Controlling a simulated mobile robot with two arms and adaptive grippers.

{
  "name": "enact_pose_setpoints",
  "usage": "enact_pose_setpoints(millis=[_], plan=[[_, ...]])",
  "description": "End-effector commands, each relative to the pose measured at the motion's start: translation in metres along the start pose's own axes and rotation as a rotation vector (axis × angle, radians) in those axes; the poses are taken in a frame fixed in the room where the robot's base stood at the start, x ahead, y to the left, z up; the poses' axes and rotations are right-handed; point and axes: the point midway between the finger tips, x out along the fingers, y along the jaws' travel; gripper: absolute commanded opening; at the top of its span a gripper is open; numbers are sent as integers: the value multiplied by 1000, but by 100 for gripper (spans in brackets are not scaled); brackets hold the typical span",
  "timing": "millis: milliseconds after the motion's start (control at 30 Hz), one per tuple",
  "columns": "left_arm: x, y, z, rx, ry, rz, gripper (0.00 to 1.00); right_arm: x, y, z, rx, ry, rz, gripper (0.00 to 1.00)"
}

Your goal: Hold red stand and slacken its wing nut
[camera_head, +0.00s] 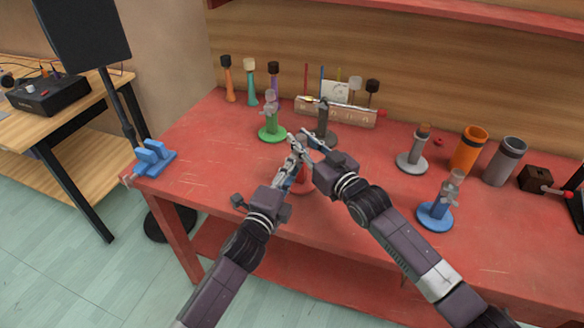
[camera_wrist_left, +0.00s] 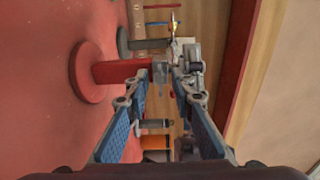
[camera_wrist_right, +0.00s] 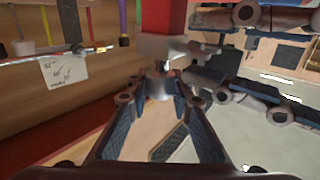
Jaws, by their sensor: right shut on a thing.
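The red stand (camera_wrist_left: 118,72) stands on the red table. In the head view the arms mostly cover it, with its red base (camera_head: 301,187) showing. In the right wrist view its red post (camera_wrist_right: 163,15) ends in a grey collar (camera_wrist_right: 160,45), with the wing nut (camera_wrist_right: 161,84) beyond it. My right gripper (camera_head: 296,137) is shut on the wing nut, its fingertips (camera_wrist_right: 160,80) on either side of it. My left gripper (camera_head: 292,158) is open near the stand's upper part. Its fingertips (camera_wrist_left: 163,80) are apart, close to the collar, with no clear grip visible.
A green stand (camera_head: 272,132) and a dark grey stand (camera_head: 325,135) stand just behind. A light grey stand (camera_head: 412,162), a blue stand (camera_head: 435,216), an orange cup (camera_head: 468,150) and a grey cup (camera_head: 504,160) are to the right. Blue blocks (camera_head: 151,155) sit at the left corner.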

Motion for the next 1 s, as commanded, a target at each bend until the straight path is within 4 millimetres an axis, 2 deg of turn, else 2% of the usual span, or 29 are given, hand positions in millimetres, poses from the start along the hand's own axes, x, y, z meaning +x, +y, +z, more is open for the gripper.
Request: enact_pose_setpoints(millis=[33,200,667,1000], plan=[[0,0,0,0,0,0,18,0,0,0,0,0,0,0],[0,0,0,0,0,0,0,0,0,0,0,0,0,0],[0,0,0,-33,-1,1,0,0,-1,0,1,0,-2,0],[0,0,0,-246,-2,1,0,0,-2,0,1,1,-3,0]])
